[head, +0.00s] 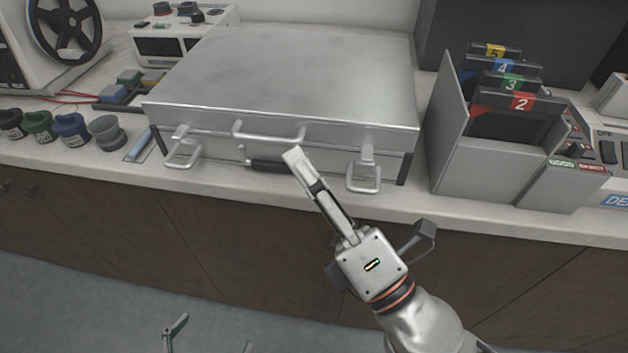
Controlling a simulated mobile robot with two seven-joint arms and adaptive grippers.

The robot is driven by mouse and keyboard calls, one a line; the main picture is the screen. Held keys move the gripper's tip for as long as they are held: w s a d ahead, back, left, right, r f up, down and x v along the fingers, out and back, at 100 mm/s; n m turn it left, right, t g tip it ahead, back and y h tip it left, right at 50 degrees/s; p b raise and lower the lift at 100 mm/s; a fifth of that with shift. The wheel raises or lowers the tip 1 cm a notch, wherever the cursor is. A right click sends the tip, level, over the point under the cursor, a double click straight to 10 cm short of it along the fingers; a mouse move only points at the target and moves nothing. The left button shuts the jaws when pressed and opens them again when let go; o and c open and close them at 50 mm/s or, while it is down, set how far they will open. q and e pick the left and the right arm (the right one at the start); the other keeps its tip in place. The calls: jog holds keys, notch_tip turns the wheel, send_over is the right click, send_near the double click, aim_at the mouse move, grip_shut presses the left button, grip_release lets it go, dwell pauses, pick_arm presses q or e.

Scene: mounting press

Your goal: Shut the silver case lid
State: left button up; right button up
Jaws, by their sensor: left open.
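The silver case (215,150) stands on the counter. Its lid (290,75) lies down over it, flat or nearly so; I cannot tell whether it is fully seated. A silver handle (268,133) is on the lid's front, with a dark handle (270,166) below. Two wire latches, left (183,155) and right (364,172), hang at the front. My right gripper (295,157) has its fingertip in front of the case, just below the silver handle; contact is unclear. Its fingers overlap in this view. My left gripper (212,337) is low at the bottom edge, open, mostly out of frame.
Right of the case stands a grey rack (510,150) with numbered dividers. Left are several coloured knobs (70,130) and a grey spool (107,132). A control box (180,35) is behind left. The counter's front edge (250,195) runs close before the case.

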jog(key=shift+v, duration=1.25)
jog(key=shift+f, duration=0.1)
